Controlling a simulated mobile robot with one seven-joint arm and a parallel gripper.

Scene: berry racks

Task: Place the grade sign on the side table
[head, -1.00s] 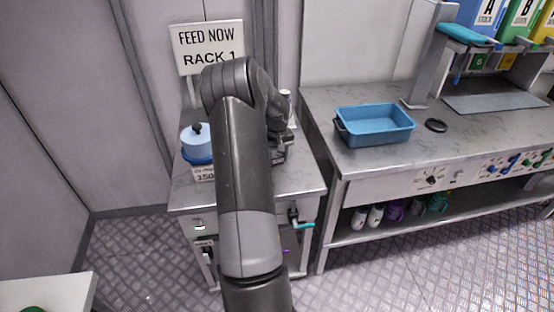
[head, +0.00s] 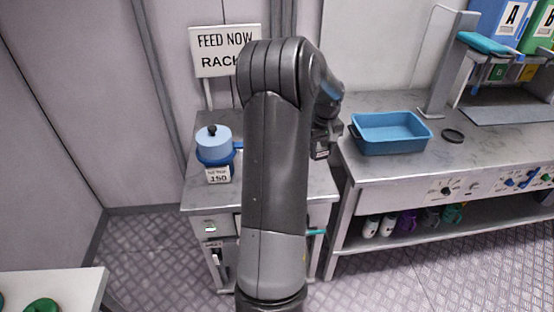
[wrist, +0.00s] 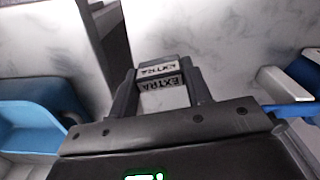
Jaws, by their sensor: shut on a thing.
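The grade sign (wrist: 158,78), a small block lettered EXTRA, is between the fingers of my gripper (wrist: 162,90) in the wrist view. My gripper is shut on it. The side table (head: 290,178) is the small marble-topped one at the left in the head view, partly hidden behind my arm. In the head view my gripper (head: 322,145) is near that table's right edge, by the gap to the long counter. The sign cannot be made out there. I cannot tell whether the sign touches the tabletop.
On the side table stand a blue pot (head: 214,146) with a 150 label (head: 218,175) before it, and a FEED NOW sign (head: 225,50) at the back. The counter at right holds a blue tub (head: 390,133) and a black ring (head: 453,136). The table's middle is hidden by my arm.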

